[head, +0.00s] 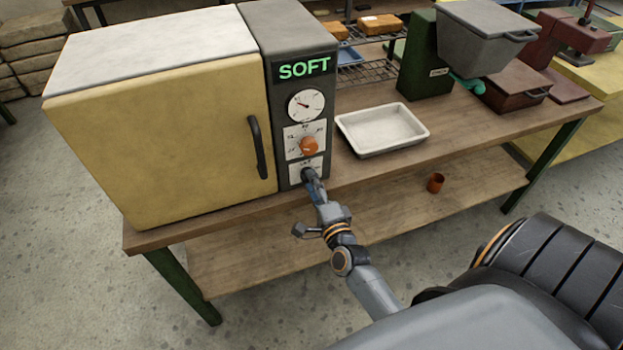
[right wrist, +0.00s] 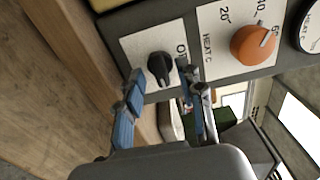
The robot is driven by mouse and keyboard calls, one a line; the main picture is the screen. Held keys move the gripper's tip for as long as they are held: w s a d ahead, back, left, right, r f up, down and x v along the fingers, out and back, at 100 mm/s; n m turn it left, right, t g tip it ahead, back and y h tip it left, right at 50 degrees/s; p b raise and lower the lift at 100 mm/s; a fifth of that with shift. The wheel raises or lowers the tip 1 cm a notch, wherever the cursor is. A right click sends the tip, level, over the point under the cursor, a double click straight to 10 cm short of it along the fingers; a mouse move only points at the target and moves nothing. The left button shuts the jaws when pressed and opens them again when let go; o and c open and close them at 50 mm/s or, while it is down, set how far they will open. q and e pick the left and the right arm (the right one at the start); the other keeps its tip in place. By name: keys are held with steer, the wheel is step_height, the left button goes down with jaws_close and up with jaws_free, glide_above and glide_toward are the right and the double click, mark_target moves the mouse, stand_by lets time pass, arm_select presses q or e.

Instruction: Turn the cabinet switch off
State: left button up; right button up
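The cabinet (head: 165,135) is a cream-doored box with a grey control column on the workbench. Its display (head: 304,68) reads SOFT in green. The switch is a small black knob on a white plate at the bottom of the column; the knob (right wrist: 160,67) shows clearly in the right wrist view, with a partly hidden label beside it. My right gripper (head: 310,182) is at the switch. In the right wrist view its blue fingertips (right wrist: 159,80) are apart, one on each side of the knob. I cannot tell whether they touch it. My left gripper is out of view.
An orange dial (head: 309,147) and a round gauge (head: 306,105) sit above the switch. The door handle (head: 257,147) is left of it. A white tray (head: 382,149) and a green machine (head: 424,70) stand to the right.

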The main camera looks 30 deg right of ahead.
steer(key=shift+w+d, duration=0.15)
steer(key=shift+w, duration=0.55)
jaws_close()
